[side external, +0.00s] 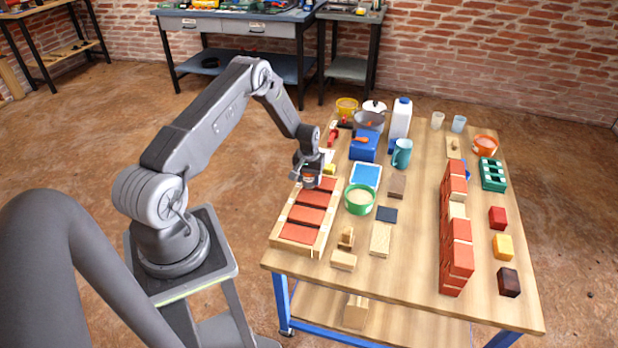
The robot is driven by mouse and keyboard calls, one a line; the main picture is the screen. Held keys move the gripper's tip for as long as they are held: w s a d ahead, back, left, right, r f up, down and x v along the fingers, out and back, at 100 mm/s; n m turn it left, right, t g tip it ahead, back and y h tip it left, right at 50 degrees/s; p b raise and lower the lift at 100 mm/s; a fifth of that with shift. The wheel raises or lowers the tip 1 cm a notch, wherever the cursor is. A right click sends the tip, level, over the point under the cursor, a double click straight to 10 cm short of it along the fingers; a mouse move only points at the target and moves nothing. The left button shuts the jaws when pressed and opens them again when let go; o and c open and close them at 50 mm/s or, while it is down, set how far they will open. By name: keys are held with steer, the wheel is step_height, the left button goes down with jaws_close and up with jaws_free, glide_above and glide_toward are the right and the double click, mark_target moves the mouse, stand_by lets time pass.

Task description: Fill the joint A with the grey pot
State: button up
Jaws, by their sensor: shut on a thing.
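My gripper (309,174) is shut on a small grey pot (309,182), held low over the far end of a wooden tray (327,234). The pot is small in this view and partly hidden by the fingers. The tray holds several flat red bricks (305,215) in a row, with narrow gaps between them. No letter for joint A can be read, and I cannot tell which gap it is. I cannot tell whether the pot is tilted or touches the bricks.
A green bowl (359,199) with pale contents stands just right of the tray. Wooden blocks (344,260) lie near its front right. A tall red brick wall (456,240) stands further right. A blue box (364,146), teal mug (402,153) and white bottle (400,117) stand behind.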

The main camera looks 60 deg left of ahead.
steer(key=shift+f, duration=0.65)
stand_by(1.4)
steer(key=shift+r, duration=3.6)
steer(key=o, duration=0.4)
steer(key=c, duration=0.4)
steer(key=shift+w+d+f, duration=0.65)
steer(key=shift+f, duration=0.3)
steer(key=shift+w+d+f, duration=0.6)
steer(key=shift+w+f, duration=0.05)
steer(key=shift+f, duration=0.35)
steer(key=shift+w+d+f, duration=0.65)
steer(key=shift+f, duration=0.3)
